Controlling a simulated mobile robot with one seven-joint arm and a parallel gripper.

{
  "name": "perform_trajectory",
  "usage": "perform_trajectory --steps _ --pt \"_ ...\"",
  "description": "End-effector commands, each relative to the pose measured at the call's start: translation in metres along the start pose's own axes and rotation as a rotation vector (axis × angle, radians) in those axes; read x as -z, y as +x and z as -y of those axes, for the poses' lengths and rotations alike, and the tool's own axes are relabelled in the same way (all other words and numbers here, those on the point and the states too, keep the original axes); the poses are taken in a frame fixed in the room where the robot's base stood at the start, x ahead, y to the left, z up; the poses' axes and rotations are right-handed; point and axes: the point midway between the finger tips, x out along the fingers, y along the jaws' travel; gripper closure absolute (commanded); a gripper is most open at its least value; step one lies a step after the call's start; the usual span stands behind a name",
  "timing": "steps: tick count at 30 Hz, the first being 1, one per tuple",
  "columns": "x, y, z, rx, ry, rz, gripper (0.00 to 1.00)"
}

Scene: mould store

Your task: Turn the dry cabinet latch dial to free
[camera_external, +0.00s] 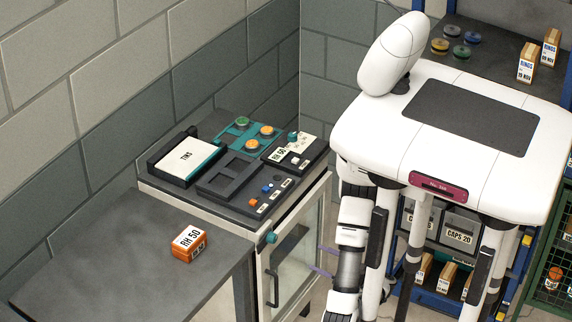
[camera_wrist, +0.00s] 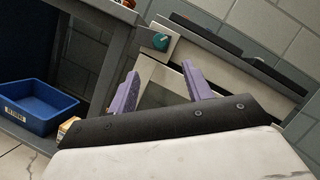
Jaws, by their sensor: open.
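The dry cabinet (camera_external: 302,252) has a pale frame, a glass door and a dark upright handle (camera_external: 273,288). Its teal latch dial (camera_external: 271,237) sits at the door's upper left corner. In the wrist view the dial (camera_wrist: 160,41) shows beyond my fingertips, roughly between them, with a pale mark on its face. The dial's marked positions are too small to read. My gripper (camera_wrist: 160,69) has two purple fingers spread apart with nothing between them. In the external view my gripper (camera_external: 317,259) is in front of the cabinet door, to the right of the dial and apart from it.
An orange RH 50 block (camera_external: 189,244) sits on the grey bench (camera_external: 110,255) at left. A blue bin (camera_wrist: 36,106) is low at left.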

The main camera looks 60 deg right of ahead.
Motion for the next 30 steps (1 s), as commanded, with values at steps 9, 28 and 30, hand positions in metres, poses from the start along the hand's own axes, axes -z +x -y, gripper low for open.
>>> perform_trajectory --steps 9,28,30 --pt "0.000 0.051 0.000 0.002 -0.002 0.001 0.50" --pt "0.001 0.136 0.000 0.000 -0.001 -0.001 0.50" --pt "0.001 0.136 0.000 0.000 -0.001 -0.001 0.50"
